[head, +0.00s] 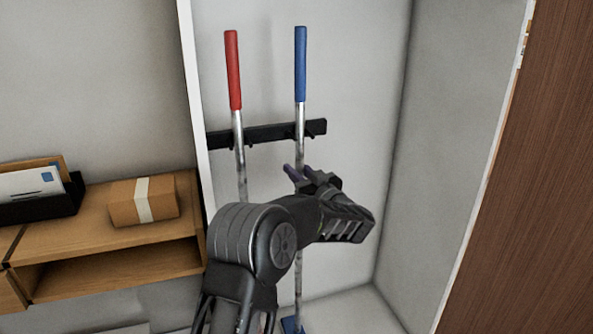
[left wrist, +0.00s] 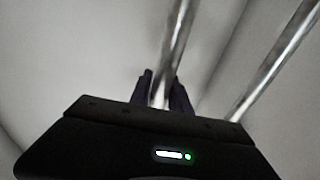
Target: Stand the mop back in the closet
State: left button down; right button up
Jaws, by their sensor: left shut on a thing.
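The blue-handled mop (head: 300,65) stands near upright inside the closet, its metal pole passing in front of the black wall rack (head: 265,133). A blue piece shows at its foot by the closet floor. My left gripper (head: 297,172) is shut on the pole just below the rack. The left wrist view shows the pole (left wrist: 175,45) between the dark fingers (left wrist: 162,88). I cannot tell whether the pole is seated in a rack clip. My forearm hides part of the lower pole. My right gripper is not in view.
A red-handled pole (head: 233,70) stands at the rack to the left. A wooden shelf (head: 110,268) with a parcel (head: 143,200) and a black letter holder (head: 45,207) lies left of the closet's white side panel (head: 194,100). A brown door (head: 540,180) is at the right.

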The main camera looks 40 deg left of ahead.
pick_arm(q)
jog(key=shift+r, duration=0.1)
jog(key=c, duration=1.3)
grip_release()
jog(key=shift+o, duration=0.9)
jog(key=shift+f, duration=0.2)
jog(key=v, duration=0.6)
jog(key=shift+d+r, duration=0.1)
jog(key=shift+d, duration=0.05)
jog(key=shift+v, duration=0.8)
jog(key=shift+s, duration=0.1)
